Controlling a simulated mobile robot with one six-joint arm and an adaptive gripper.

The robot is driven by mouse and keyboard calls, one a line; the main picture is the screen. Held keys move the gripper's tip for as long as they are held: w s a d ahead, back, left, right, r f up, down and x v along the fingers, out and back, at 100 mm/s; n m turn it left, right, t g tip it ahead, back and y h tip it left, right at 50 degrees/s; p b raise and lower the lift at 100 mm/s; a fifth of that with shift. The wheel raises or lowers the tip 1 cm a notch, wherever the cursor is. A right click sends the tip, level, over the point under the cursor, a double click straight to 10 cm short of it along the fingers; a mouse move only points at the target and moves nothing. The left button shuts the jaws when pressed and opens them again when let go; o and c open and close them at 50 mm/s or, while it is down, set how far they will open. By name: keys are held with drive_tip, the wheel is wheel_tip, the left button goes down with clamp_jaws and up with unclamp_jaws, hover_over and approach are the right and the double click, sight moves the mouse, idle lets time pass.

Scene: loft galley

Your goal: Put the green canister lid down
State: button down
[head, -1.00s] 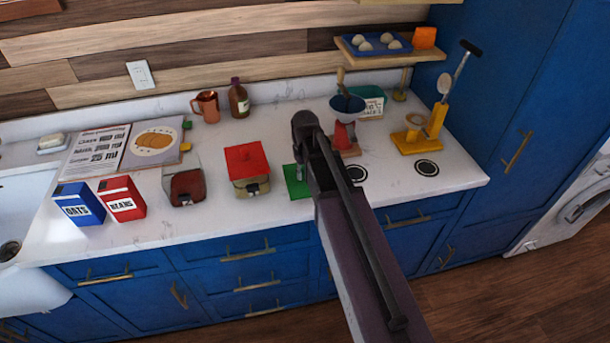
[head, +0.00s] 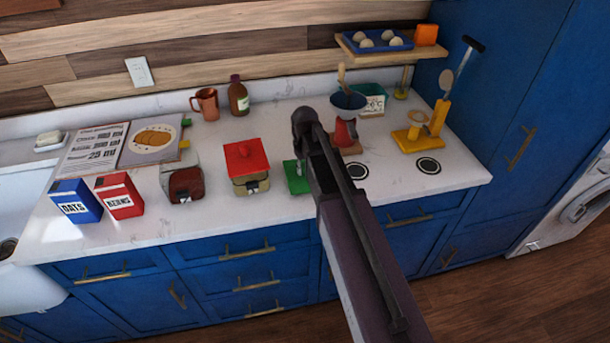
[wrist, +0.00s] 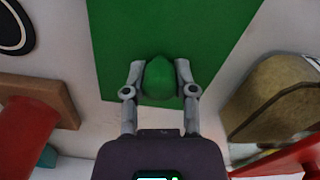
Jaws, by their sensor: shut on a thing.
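The green canister lid (head: 297,180) is a flat green square with a rounded knob. In the head view it shows at the counter's front part, partly covered by my arm. In the wrist view the lid (wrist: 180,35) fills the upper middle, and my gripper (wrist: 160,80) is shut on its knob, one finger on each side. I cannot tell whether the lid touches the counter. A tan canister with a red lid (head: 246,160) stands just left of it in the head view; its tan body (wrist: 265,95) is at the right in the wrist view.
A red object on a wooden base (head: 349,150) is close to the right of the lid. Black round discs (head: 428,167) lie further right. A dark red canister (head: 185,185) and red beans box (head: 120,196) stand left. Bare counter (head: 225,222) runs along the front.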

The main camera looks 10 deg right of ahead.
drive_tip(key=shift+f+b, duration=0.5)
drive_tip(key=shift+f, duration=0.3)
drive_tip(key=shift+f, duration=0.2)
drive_tip(key=shift+c, duration=2.1)
unclamp_jaws()
drive_tip(key=shift+r, duration=0.2)
wheel_tip(320, 180, up, 12)
drive_tip(key=p, duration=1.2)
